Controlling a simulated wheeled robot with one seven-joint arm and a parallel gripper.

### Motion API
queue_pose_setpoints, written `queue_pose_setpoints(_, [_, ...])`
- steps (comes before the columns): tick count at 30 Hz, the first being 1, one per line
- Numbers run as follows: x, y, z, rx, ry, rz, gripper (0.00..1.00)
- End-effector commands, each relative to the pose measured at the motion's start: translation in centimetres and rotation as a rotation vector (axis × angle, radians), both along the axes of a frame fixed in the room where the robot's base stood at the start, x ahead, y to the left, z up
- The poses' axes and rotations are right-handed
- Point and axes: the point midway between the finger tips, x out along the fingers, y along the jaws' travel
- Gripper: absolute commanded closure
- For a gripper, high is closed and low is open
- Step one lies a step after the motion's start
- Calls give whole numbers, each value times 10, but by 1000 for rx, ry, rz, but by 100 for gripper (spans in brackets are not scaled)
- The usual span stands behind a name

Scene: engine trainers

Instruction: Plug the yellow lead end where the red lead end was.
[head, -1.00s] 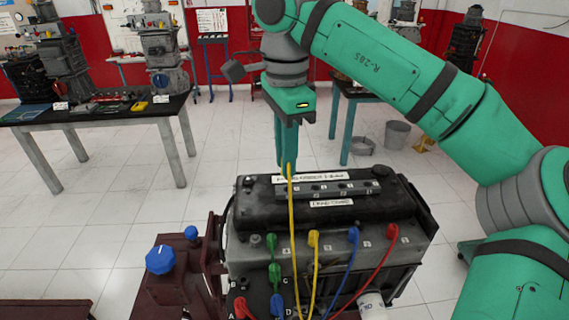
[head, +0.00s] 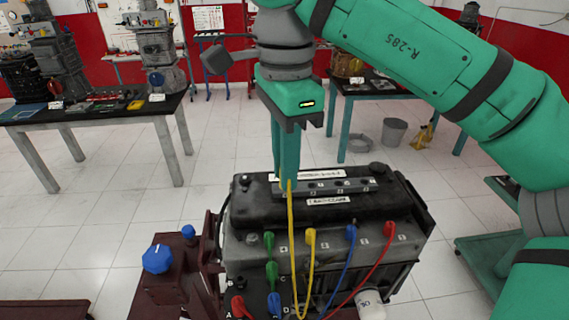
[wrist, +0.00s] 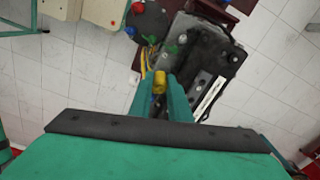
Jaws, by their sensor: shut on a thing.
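My gripper (head: 288,184) is shut on a yellow lead end (wrist: 159,82) and holds it over the black engine cover (head: 250,207). The yellow lead (head: 293,245) hangs down the engine's front and loops up to another yellow end (head: 310,236), seated in the front row. A red lead end (head: 389,230) sits at the right of that row, its red lead (head: 363,277) running down left. Another red end (head: 238,304) sits beside the letter A on the round black cap at lower left. The tip of the held end is hidden by the fingers.
A second green end (head: 272,271) and a blue end (head: 274,302) are near the cap. A blue knob (head: 157,259) stands left.

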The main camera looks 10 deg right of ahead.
Motion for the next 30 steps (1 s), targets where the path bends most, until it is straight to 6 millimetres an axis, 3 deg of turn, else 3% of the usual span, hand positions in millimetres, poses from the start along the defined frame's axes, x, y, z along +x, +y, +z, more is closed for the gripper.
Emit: queue_pose_setpoints(30, [-32,80,0,-1,-1,5,100])
